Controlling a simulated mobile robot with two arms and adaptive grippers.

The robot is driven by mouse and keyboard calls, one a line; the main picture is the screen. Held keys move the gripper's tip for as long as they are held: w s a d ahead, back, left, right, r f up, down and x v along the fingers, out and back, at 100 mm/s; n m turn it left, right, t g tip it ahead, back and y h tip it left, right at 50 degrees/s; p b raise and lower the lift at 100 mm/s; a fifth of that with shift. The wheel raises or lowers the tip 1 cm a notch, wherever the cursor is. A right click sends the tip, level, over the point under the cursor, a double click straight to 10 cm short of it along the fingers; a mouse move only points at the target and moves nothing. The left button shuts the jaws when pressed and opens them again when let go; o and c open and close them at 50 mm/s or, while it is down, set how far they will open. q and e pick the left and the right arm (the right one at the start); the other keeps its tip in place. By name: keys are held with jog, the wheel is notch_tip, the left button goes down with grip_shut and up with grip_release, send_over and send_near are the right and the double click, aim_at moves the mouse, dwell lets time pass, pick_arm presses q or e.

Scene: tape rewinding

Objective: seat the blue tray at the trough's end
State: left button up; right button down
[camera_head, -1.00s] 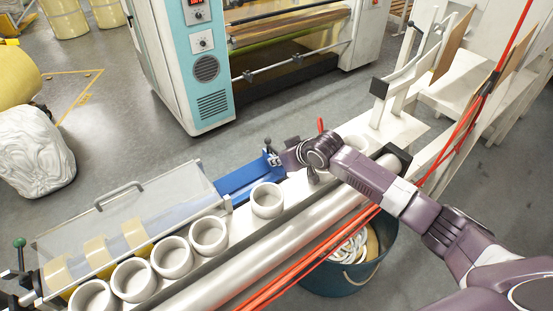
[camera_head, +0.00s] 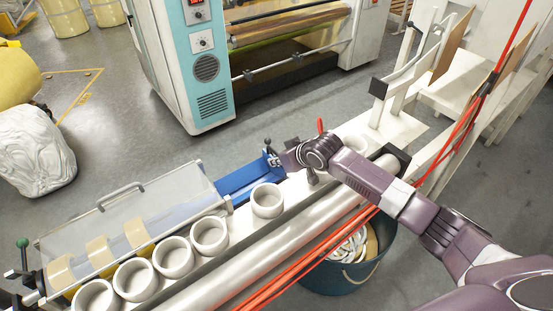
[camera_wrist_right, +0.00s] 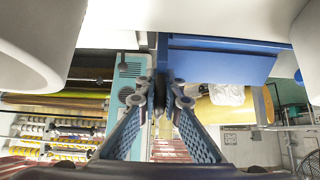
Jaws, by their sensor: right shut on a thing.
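The blue tray (camera_head: 240,181) lies at the right end of the clear-lidded trough (camera_head: 165,200) in the head view, roughly in line with it. Its left end meets or nearly meets the trough's end; I cannot tell if it is seated. My right gripper (camera_head: 279,158) is at the tray's far right end. In the right wrist view, the fingers (camera_wrist_right: 158,98) are shut on a narrow dark part at the tray's end, and the tray's blue side (camera_wrist_right: 215,66) shows beside them. The exact grip is partly hidden. My left gripper is not in view.
Several white rings (camera_head: 267,200) stand on the white bench in front of the trough. Yellow rolls (camera_head: 102,250) lie inside the trough. A steel roller (camera_head: 290,232) and red cables run along the front. A teal bin (camera_head: 350,270) stands below. Floor behind the tray is clear.

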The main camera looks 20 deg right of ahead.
jog(key=shift+r+p, duration=0.1)
jog(key=shift+p, duration=0.2)
dwell(0.5)
jog(key=shift+f, duration=0.35)
dwell(1.0)
jog(key=shift+s+f+p, duration=0.25)
jog(key=shift+f+p, duration=0.1)
jog(key=shift+f, duration=0.15)
dwell(0.7)
jog(key=c, duration=2)
grip_release()
jog(key=shift+w, duration=0.1)
jog(key=shift+r, duration=0.15)
jog(key=v, duration=1.2)
